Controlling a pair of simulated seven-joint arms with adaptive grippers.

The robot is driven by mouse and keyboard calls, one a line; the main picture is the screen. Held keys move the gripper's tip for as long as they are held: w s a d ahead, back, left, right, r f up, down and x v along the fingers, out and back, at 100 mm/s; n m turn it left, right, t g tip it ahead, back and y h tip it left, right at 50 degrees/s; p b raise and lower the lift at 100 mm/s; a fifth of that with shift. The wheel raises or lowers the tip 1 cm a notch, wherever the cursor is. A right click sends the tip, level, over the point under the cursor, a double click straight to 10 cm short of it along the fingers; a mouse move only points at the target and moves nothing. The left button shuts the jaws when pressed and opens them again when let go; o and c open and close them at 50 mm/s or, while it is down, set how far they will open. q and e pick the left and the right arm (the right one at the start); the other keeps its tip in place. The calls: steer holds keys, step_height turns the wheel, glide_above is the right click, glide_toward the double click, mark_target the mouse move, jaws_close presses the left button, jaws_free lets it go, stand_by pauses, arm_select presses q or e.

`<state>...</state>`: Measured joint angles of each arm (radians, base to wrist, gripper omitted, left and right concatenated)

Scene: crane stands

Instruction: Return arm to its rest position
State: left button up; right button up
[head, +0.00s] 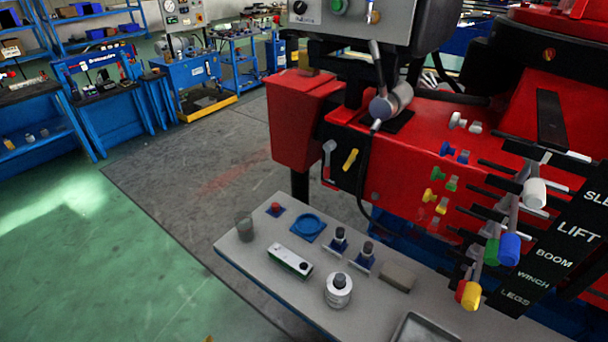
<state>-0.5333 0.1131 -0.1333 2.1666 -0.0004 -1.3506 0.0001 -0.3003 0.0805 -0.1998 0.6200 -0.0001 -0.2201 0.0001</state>
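Neither of my grippers nor my arms shows in the head view. The red crane stand (400,150) fills the right side. On its right edge is a row of levers with coloured knobs: a white knob (535,193), a blue knob (509,249), a green knob (491,252) and a yellow and red knob (468,294). A black label panel (560,245) beside them reads LIFT, BOOM, WINCH and LEGS, with a top label cut off by the frame. A grey control box (355,18) sits above the stand.
A grey tray (425,328) is cut off at the bottom. Open green floor (110,270) lies left; blue workbenches (110,110) stand behind.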

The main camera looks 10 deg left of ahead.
arm_select(q)
steer(key=s+d+f+n+g+h, duration=0.15)
steer(key=s+f, duration=0.25)
steer(key=f, duration=0.9)
steer(key=s+d+f+m+g+h, duration=0.1)
steer(key=s+d+f, duration=0.25)
steer(key=f, duration=1.05)
steer(key=s+a+f+n+g, duration=0.1)
steer(key=s+f, duration=0.5)
steer(key=s, duration=0.3)
steer(key=s+f+n+g, duration=0.1)
steer(key=s+f+n, duration=0.1)
steer(key=s+f, duration=0.5)
steer(key=shift+s+a+h, duration=0.4)
steer(key=shift+s+h, duration=0.05)
steer(key=shift+s, duration=0.8)
